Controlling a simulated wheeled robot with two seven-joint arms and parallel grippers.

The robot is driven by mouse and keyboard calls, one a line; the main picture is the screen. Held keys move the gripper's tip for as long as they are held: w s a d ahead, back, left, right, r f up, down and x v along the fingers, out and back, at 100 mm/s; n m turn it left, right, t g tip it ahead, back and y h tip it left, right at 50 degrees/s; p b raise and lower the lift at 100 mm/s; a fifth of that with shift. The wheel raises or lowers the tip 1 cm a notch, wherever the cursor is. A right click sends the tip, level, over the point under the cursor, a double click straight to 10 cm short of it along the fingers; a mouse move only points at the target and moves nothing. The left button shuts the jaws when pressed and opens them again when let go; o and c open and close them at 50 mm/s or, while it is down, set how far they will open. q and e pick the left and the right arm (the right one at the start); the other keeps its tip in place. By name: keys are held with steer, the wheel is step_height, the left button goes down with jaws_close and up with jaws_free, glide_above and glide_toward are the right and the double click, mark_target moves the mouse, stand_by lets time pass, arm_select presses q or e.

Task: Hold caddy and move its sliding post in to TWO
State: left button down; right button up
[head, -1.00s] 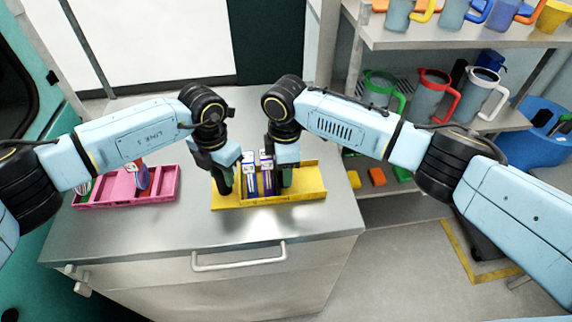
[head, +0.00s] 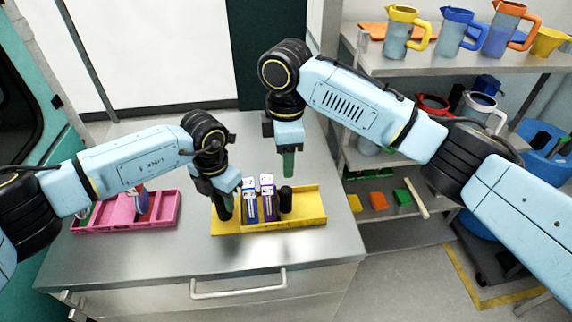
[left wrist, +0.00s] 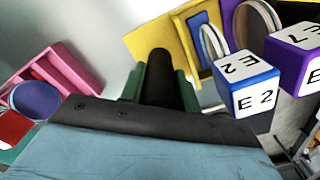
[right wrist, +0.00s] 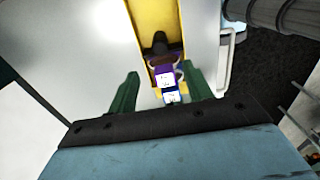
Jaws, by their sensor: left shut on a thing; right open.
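The yellow caddy (head: 311,207) stands on the metal counter. A blue module (head: 250,205) and a purple module (head: 268,204) stand upright in it, side by side. The left wrist view shows the blue module (left wrist: 248,88) marked E2 and the purple module (left wrist: 296,62). My left gripper (head: 223,206) is shut on a black post (left wrist: 158,78) at the caddy's left end. A second black post (head: 286,199) stands just right of the purple module. My right gripper (head: 288,168) is open and empty above and behind that post. Any marks on the caddy floor are unreadable.
A pink caddy (head: 118,224) with items in it stands on the counter (head: 180,262) to the left. Shelves (head: 460,62) with jugs stand at the right. The counter in front of the yellow caddy is clear.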

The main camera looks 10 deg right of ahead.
mark_target(284, 199)
steer(key=shift+r, duration=0.1)
